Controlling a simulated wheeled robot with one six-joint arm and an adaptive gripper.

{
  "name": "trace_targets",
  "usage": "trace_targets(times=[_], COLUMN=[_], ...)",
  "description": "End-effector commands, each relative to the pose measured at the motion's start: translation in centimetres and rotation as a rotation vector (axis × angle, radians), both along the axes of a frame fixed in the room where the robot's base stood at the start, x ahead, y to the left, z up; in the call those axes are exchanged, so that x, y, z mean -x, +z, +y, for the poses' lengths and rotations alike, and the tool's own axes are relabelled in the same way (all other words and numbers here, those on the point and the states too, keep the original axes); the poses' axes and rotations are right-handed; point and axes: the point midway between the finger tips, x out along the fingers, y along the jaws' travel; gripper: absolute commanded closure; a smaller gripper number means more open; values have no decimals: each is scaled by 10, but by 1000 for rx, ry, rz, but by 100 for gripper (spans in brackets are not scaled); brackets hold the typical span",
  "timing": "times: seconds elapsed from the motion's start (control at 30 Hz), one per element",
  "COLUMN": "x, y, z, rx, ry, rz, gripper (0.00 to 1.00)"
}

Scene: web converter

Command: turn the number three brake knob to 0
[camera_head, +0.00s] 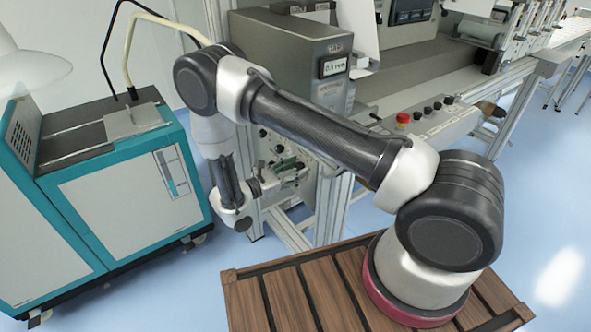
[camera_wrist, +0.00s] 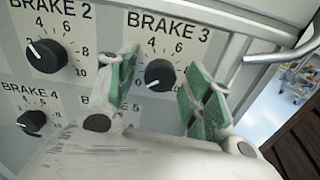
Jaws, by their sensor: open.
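The number three brake knob (camera_wrist: 160,75) is black and round, under the BRAKE 3 label in the wrist view. Its white pointer mark shows at the lower left of the knob. My gripper (camera_wrist: 166,88) is open, with one green-padded finger left of the knob and the other right of it. I cannot tell whether either finger touches it. In the head view my gripper (camera_head: 290,172) is at the front of the grey control panel, and the knob cannot be made out there.
The BRAKE 2 knob (camera_wrist: 46,57) is left of my gripper and the BRAKE 4 knob (camera_wrist: 32,121) lower left. The BRAKE 5 dial is mostly hidden. A metal rail (camera_wrist: 238,45) runs right of the panel. A teal cabinet (camera_head: 125,205) stands left of my arm.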

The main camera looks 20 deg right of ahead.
Motion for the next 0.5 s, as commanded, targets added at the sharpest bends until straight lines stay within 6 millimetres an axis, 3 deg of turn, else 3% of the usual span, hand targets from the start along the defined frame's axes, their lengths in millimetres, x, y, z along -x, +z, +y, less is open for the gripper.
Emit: trace_targets(times=[0.27,0.5], x=[-1,-1], y=[0,0], z=[-2,-2], rx=[0,0], ry=[1,1], rz=[0,0], gripper=[49,93])
